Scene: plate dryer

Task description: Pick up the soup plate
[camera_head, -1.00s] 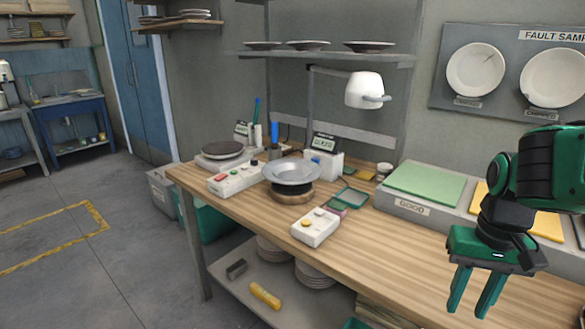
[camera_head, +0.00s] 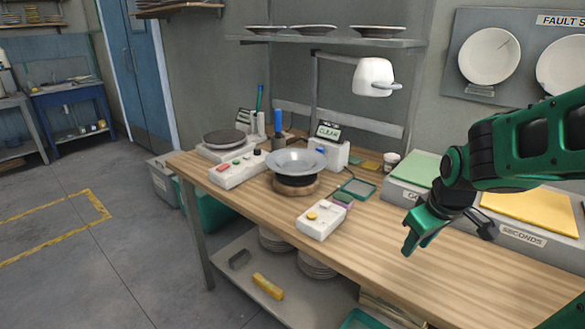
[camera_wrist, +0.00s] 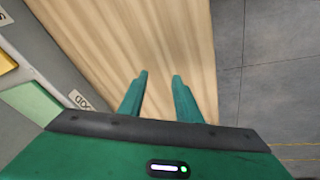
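The soup plate (camera_head: 296,161) is a grey-white, wide-rimmed dish. It sits upright on a round wooden-based stand (camera_head: 296,187) on the workbench, left of my gripper in the head view. My gripper (camera_head: 407,246) is above the bench, to the right of the plate and well apart from it. In the wrist view my gripper's two green fingers (camera_wrist: 158,75) are spread apart with nothing between them, over bare wood. The plate is not in the wrist view.
A white button box (camera_head: 320,220) stands in front of the plate, another control box (camera_head: 238,169) to its left. A lamp (camera_head: 374,77) hangs above and behind. Padded trays (camera_head: 530,211) line the back right. The bench's front right (camera_head: 420,285) is clear.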

